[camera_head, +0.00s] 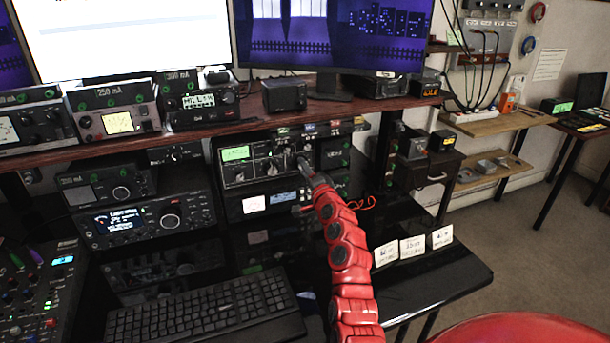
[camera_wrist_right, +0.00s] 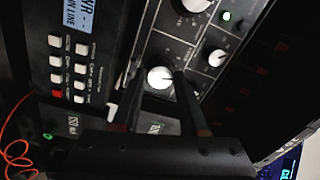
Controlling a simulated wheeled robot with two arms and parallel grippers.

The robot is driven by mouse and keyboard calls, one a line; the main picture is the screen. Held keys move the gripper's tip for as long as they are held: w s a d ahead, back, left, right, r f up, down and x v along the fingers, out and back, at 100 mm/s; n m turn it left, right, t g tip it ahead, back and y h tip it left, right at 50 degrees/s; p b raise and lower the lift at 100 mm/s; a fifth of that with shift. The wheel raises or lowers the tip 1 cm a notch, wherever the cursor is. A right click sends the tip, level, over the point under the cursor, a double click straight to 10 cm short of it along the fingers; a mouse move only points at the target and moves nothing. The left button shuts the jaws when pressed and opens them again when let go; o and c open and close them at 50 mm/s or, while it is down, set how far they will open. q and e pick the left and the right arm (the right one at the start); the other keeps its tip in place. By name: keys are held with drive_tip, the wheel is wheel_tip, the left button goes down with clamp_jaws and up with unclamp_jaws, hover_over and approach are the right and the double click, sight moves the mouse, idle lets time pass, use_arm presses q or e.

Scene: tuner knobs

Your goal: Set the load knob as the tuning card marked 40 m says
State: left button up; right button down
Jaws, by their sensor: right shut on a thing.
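The tuner (camera_head: 232,176) is a dark box with a green-lit display and a row of knobs, on the shelf under the desk top. My right gripper (camera_head: 304,160) reaches its front at the right end of that row. In the right wrist view my right gripper (camera_wrist_right: 160,88) has its two dark fingers either side of a pale round knob (camera_wrist_right: 159,77) with a dark pointer line, and is shut on it.
A larger pale knob (camera_wrist_right: 196,4) and a small knob (camera_wrist_right: 217,57) sit close to the gripped one. A radio (camera_head: 145,217) stands left of the tuner, and a keyboard (camera_head: 205,307) lies in front. Red cable (camera_head: 362,203) hangs beside my arm.

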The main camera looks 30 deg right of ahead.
idle(0.3)
drive_tip(key=shift+c, duration=2.2)
unclamp_jaws()
drive_tip(key=shift+s, duration=0.1)
drive_tip(key=r+v, duration=0.1)
drive_tip(key=v, duration=1.6)
drive_tip(key=shift+f+b, duration=0.3)
drive_tip(key=shift+f, duration=0.1)
drive_tip(key=shift+s, duration=0.15)
